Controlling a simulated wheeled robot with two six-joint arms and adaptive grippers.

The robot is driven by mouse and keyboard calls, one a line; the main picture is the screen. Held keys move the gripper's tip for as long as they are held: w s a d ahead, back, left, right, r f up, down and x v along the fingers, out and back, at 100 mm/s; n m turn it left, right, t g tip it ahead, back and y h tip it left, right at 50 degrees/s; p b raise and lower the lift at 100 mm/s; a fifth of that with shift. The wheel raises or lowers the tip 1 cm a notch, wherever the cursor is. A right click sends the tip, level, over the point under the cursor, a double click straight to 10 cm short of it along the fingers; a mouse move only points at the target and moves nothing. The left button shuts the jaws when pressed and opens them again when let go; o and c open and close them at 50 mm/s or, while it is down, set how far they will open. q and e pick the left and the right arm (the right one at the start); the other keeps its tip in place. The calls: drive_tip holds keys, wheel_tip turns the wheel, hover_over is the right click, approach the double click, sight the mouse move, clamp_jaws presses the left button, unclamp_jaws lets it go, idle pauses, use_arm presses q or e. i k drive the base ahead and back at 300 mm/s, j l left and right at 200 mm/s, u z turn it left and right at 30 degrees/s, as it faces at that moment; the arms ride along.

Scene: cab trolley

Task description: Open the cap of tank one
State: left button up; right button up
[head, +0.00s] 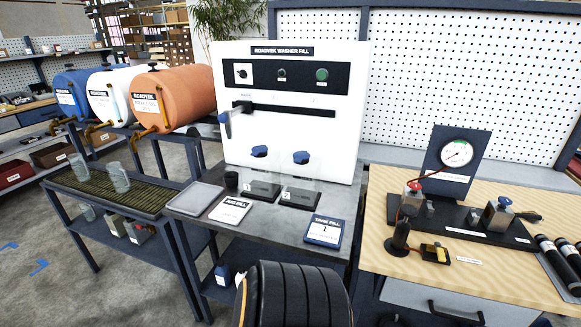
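Two clear tanks stand side by side on dark bases in front of the white washer fill panel (343,145). The left tank (262,174) has a blue knobbed cap (259,151) on top, and the right tank (303,178) has a similar blue cap (301,157). Both caps appear seated on their tanks. A blue card (325,231) reading "tank fill 1" lies at the table's front right. Neither of my grippers is in view.
A grey tray (194,198), a small black cup (231,180) and a white card (230,211) share the grey table. A black ribbed tyre-like object (295,295) stands before the table. A gauge bench (480,267) is right.

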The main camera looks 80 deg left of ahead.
sight(261, 148)
drive_tip(key=u, duration=2.4)
